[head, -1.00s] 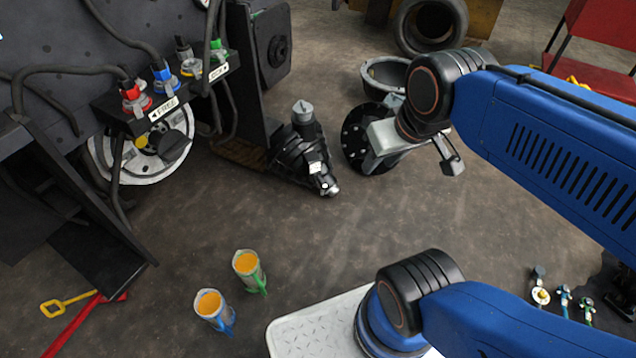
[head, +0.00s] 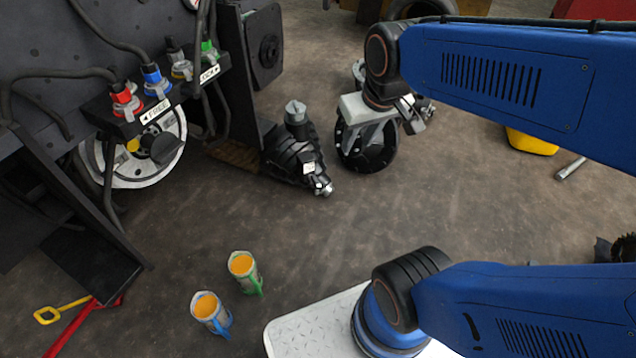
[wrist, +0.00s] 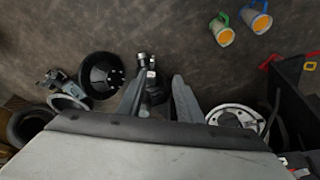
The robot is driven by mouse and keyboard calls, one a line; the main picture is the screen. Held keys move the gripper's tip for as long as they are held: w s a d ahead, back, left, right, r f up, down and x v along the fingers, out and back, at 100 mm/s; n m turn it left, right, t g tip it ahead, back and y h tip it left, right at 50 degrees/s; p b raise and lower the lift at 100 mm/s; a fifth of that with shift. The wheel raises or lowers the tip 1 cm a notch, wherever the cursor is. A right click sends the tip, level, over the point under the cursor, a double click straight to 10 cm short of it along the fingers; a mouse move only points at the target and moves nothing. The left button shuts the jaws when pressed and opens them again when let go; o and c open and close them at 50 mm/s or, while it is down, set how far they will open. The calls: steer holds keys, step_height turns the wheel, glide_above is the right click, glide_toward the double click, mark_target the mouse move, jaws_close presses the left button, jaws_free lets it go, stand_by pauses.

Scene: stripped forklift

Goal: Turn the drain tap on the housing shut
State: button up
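The black ribbed housing (head: 292,158) rests on the floor left of my gripper, with a grey cap on top. A small metal drain tap (head: 323,187) sticks out at its lower right end, beside a white tag (head: 309,168). The tap's handle is too small to read its position. In the wrist view the housing (wrist: 155,92) shows between my fingers, with the tap (wrist: 146,60) beyond the fingertips. My gripper (wrist: 157,84) is open and empty, apart from the tap. In the head view my gripper (head: 368,125) hangs before a black disc, right of the housing.
The black holed disc (head: 378,158) stands right of the housing. Red (head: 123,100) and blue (head: 155,80) fittings sit on the machine's labelled bracket, above a white wheel rim (head: 120,178). Two jugs of orange liquid (head: 243,265) (head: 207,306) stand in front. Floor between jugs and housing is clear.

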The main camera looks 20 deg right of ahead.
steer(key=w+f+g, duration=0.1)
steer(key=w+f, duration=0.4)
steer(key=w, duration=0.7)
steer(key=g, duration=0.3)
glide_above(318, 184)
step_height(318, 184, down, 27)
step_height(318, 184, down, 18)
steer(key=shift+w+d+r, duration=0.1)
jaws_close()
